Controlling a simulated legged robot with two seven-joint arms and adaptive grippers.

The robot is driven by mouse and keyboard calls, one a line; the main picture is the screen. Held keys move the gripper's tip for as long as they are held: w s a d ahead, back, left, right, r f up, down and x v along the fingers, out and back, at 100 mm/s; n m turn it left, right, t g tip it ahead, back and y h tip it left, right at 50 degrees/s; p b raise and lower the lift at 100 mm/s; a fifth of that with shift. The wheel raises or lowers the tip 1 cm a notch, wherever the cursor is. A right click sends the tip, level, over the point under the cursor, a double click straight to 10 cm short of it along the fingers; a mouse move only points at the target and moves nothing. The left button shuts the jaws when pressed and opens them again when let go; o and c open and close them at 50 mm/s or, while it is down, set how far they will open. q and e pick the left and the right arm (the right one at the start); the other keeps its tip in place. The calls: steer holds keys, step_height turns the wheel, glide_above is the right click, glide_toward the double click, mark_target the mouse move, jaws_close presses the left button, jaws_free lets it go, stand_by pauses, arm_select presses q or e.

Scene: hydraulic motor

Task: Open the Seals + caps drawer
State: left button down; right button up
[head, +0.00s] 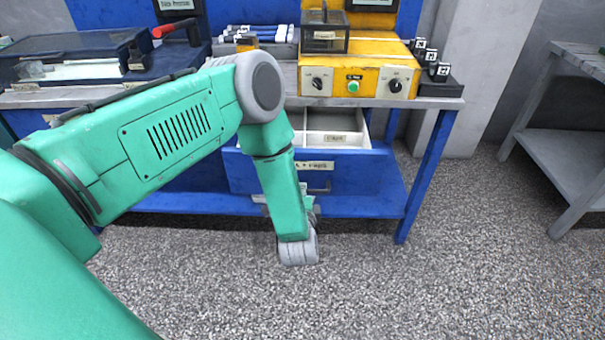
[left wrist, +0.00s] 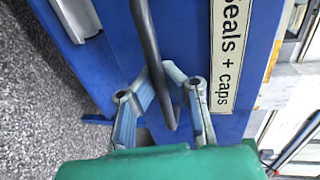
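The blue Seals + caps drawer (left wrist: 187,35) shows in the left wrist view with its white label (left wrist: 226,55) and a dark bar handle (left wrist: 148,40). In the head view a blue drawer front (head: 365,172) stands out from under the bench, and its compartments show from above. Its label there is partly hidden by my arm and too small to read. My left gripper (left wrist: 156,75) has one fingertip on each side of the handle, close against it, and appears shut on it. In the head view the fingers are mostly hidden behind my wrist. My right gripper is not in view.
A yellow control box (head: 365,78) and a dark-lidded case (head: 70,60) stand on the bench. A blue bench leg (head: 425,175) is right of the drawer. A grey table (head: 565,125) stands at the far right. The speckled floor (head: 430,290) in front is clear.

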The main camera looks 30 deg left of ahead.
arm_select(q)
steer(key=shift+s+d+f, duration=0.2)
steer(key=shift+s+d, duration=0.05)
steer(key=shift+s, duration=0.2)
steer(key=c, duration=1.6)
jaws_free()
steer(key=shift+a, duration=0.3)
steer(key=v, duration=1.2)
steer(key=shift+d, duration=0.2)
steer(key=shift+w+a+f, duration=0.1)
